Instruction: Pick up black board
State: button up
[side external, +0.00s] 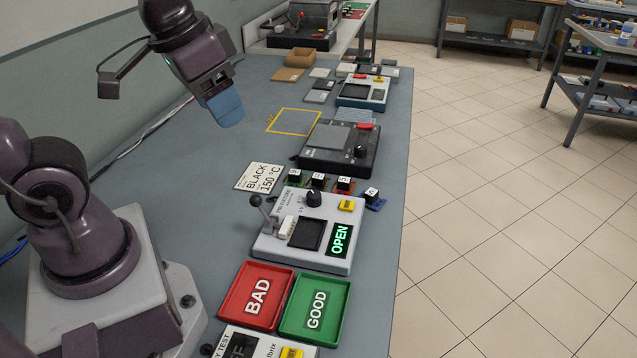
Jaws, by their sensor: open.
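Several small boards with white-topped black blocks stand in a row at mid-table: one looks greenish (294,178), two look reddish (317,183) (343,187), and one at the right is blue (374,202). At this size I cannot tell a black board for certain among them. A white card reading "BLACK 150 °C" (260,177) lies left of the row. My gripper (226,109), with blue fingers, is open in the air above the table's left part, up and left of the boards and apart from them. The gap between its fingers is hidden from this side.
A grey machine with a lever and a lit "OPEN" display (305,232) stands in front of the boards. A dark device (340,149) stands behind them. Red "BAD" (257,294) and green "GOOD" (316,307) trays lie nearer. A yellow outlined square (294,109) marks bare table.

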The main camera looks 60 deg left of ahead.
jog(key=w+a+f+n+g, duration=0.2)
jog(key=w+a+f+n, duration=0.15)
jog(key=w, duration=0.35)
jog(key=n+g, duration=0.2)
jog(key=n, duration=2)
send_over(317, 176)
jog(key=f, duration=2.3)
jog(key=shift+s+a, duration=0.3)
jog(key=shift+w+d+f, duration=0.15)
jog(key=shift+f, duration=1.15)
jog(key=shift+w+d+f, duration=0.1)
jog(key=shift+w+f, duration=0.05)
jog(key=shift+f, duration=1.15)
jog(key=c, duration=1)
